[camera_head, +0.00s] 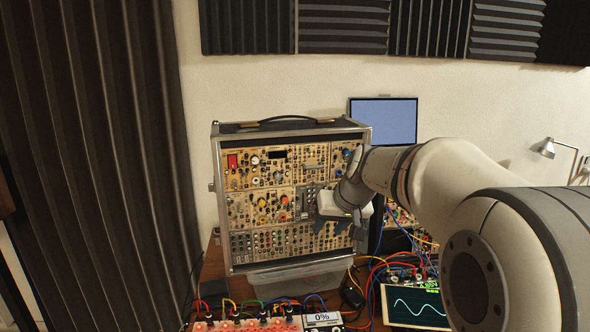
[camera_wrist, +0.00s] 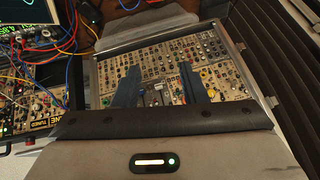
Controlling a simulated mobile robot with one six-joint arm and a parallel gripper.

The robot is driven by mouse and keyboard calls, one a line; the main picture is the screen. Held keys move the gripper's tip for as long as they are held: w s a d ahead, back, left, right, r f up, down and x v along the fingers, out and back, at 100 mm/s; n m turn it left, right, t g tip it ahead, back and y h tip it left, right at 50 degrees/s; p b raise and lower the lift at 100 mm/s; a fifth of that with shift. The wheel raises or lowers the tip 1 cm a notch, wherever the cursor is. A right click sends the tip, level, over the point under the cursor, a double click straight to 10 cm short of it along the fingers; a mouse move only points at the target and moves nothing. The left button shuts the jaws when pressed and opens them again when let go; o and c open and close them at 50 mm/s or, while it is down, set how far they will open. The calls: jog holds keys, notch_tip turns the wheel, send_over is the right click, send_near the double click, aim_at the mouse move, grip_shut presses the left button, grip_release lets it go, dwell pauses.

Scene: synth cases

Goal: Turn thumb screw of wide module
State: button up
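A modular synth rack (camera_head: 270,195) in a silver-edged case stands upright on the table, its cream panels facing me. The case also shows in the wrist view (camera_wrist: 225,75), seen upside down. My gripper (camera_head: 340,224) is in front of the lower right part of the panels and hides some of them. In the wrist view my gripper's two blue-grey fingers (camera_wrist: 158,72) are spread apart over the panels, with nothing between them but panel behind. I cannot tell whether the tips touch the panel. The thumb screws are too small to make out, and I cannot tell which module is the wide one.
A tangle of patch cables (camera_head: 385,262) lies right of the case. A small scope screen (camera_head: 415,305) and a box with a 0% display (camera_head: 322,319) stand in front. A blue monitor (camera_head: 385,120) is behind. A dark curtain (camera_head: 95,150) hangs at left.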

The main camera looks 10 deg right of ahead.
aim_at(313, 182)
jog(key=w+d+r+t+y+p, duration=0.1)
jog(key=w+d+r, duration=0.15)
jog(key=w, duration=0.65)
jog(key=w+d+r+t+p, duration=0.15)
jog(key=w+r, duration=0.25)
jog(key=w, duration=0.5)
jog(key=p+x, duration=0.1)
jog(key=x, duration=0.4)
jog(key=a+p+x, duration=0.1)
jog(key=x, duration=0.2)
jog(key=shift+d+r+p, duration=0.1)
jog(key=shift+r+p, duration=0.15)
jog(key=shift+p, duration=0.1)
jog(key=shift+c, duration=0.5)
